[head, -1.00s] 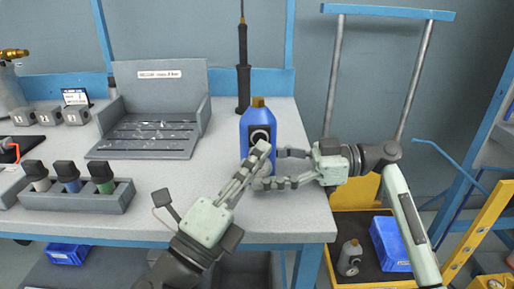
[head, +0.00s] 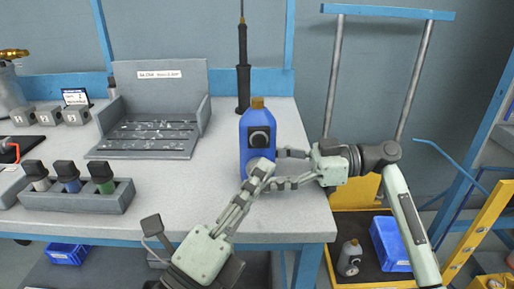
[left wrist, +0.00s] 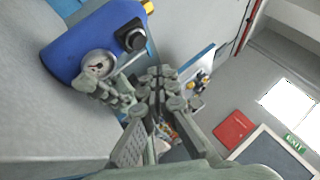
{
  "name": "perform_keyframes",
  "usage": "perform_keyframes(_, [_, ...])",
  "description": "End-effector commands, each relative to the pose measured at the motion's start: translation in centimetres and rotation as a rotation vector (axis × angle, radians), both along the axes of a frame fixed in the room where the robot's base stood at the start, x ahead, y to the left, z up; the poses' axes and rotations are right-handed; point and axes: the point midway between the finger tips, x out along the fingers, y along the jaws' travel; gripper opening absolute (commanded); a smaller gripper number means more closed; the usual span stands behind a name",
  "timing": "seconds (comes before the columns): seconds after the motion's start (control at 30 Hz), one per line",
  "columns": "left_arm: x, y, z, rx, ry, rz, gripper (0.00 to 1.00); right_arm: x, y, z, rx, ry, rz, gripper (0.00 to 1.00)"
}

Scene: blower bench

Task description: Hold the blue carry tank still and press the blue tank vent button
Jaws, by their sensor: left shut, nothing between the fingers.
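The blue carry tank (head: 258,117) stands upright near the bench's right front edge, with a gold cap. A round black vent button in a dark housing (head: 259,138) is on its front; it also shows in the left wrist view (left wrist: 132,36). A pressure gauge (left wrist: 98,65) sits below it, partly hidden in the head view. My left gripper (head: 262,167) is shut and empty, in front of the tank's lower part, below the button; its fingertips (left wrist: 163,80) look apart from the button.
A grey rack (head: 78,200) with several capped bottles and a grey tray (head: 145,146) stand to the left on the bench (head: 190,200). A black wand (head: 243,80) stands behind the tank. A blue-handled cart (head: 385,12) is to the right.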

Motion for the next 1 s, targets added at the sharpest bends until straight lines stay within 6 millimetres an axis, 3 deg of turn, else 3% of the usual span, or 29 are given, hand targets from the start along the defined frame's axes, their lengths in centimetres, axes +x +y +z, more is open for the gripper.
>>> perform_keyframes(0.2, [-1.7,-0.1,0.0,-0.001,0.001,0.001,0.0,0.1,0.0,0.0,0.0,0.001,-0.002,0.52])
perform_keyframes(0.47, [-1.9,-0.2,0.0,0.001,0.0,0.0,0.0,0.1,0.0,0.0,0.0,0.001,-0.003,0.52])
perform_keyframes(0.5, [-1.9,-0.2,0.0,0.001,0.0,0.0,0.0,0.1,0.0,0.0,0.0,0.0,-0.003,0.71])
perform_keyframes(0.67, [-1.9,-0.2,0.0,0.001,0.0,0.0,0.0,0.1,0.0,0.0,0.0,0.0,-0.002,0.91])
perform_keyframes(1.0, [-1.9,-0.2,0.0,0.001,0.0,-0.001,0.0,0.1,-0.1,0.0,0.0,0.0,-0.002,0.93])
